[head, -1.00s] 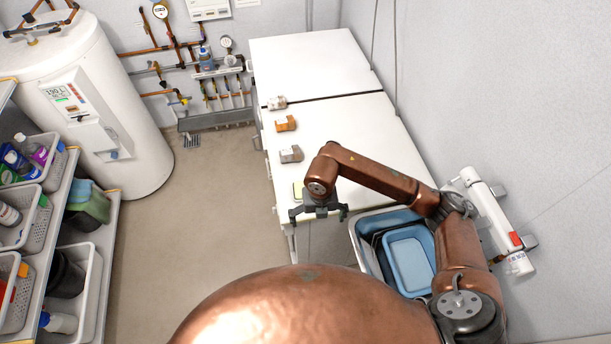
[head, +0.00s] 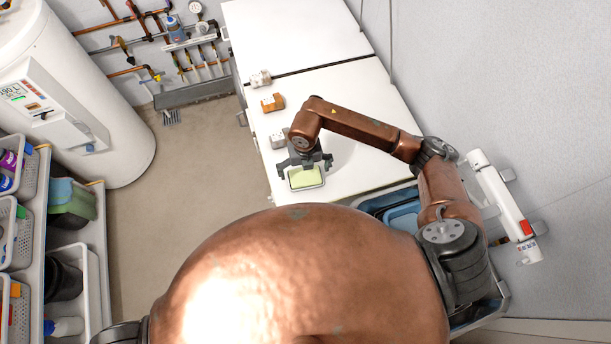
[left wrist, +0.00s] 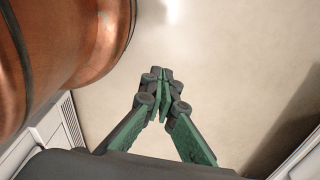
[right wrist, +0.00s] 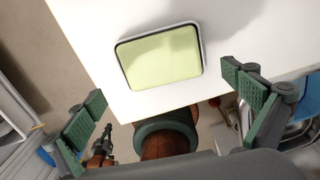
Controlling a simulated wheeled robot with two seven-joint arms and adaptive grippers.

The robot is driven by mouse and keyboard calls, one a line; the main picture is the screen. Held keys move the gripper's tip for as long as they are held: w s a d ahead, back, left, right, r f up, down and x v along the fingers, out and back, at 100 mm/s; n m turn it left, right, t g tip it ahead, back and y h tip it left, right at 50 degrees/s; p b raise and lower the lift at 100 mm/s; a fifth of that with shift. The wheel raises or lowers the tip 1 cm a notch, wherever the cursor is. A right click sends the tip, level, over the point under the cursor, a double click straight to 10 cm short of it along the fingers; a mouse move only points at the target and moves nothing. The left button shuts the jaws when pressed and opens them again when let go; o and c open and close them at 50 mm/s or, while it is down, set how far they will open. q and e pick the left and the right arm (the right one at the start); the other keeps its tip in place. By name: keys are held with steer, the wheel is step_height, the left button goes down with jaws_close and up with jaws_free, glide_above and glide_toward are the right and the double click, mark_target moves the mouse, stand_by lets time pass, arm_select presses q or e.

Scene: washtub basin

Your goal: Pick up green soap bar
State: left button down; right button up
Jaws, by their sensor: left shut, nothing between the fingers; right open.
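The green soap bar (head: 306,177) is pale green and lies in a shallow dish with a white rim and dark edge, near the front left corner of the white counter. In the right wrist view the soap bar (right wrist: 162,56) lies flat beyond the fingertips, toward the top of the picture. My right gripper (head: 306,162) is open and empty, just behind and above the soap in the head view; its fingers (right wrist: 165,95) are spread wide, apart from the soap. My left gripper (left wrist: 160,90) is shut and empty above the bare floor.
Three small blocks, white (head: 261,78), orange-brown (head: 272,102) and grey-white (head: 279,139), stand along the counter's (head: 350,100) left edge. A blue tub (head: 400,212) is at right, partly hidden by my arm. A shelf with baskets (head: 20,235) is at left. The floor between is clear.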

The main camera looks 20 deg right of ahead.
mark_target(305, 175)
steer(key=f, duration=0.1)
steer(key=w+f, duration=0.1)
steer(key=f, duration=0.1)
steer(key=shift+w+d+p, duration=0.15)
steer(key=shift+p, duration=0.15)
steer(key=shift+s+f, duration=0.3)
steer(key=shift+f, duration=0.2)
steer(key=shift+w+f, duration=0.1)
steer(key=shift+w, duration=0.05)
steer(key=shift+c, duration=0.4)
steer(key=c, duration=1.1)
arm_select(q)
steer(key=shift+w+r, duration=0.3)
steer(key=shift+w, duration=0.4)
steer(key=shift+w+r, duration=0.25)
steer(key=shift+w, duration=0.4)
arm_select(e)
steer(key=shift+c, duration=1.1)
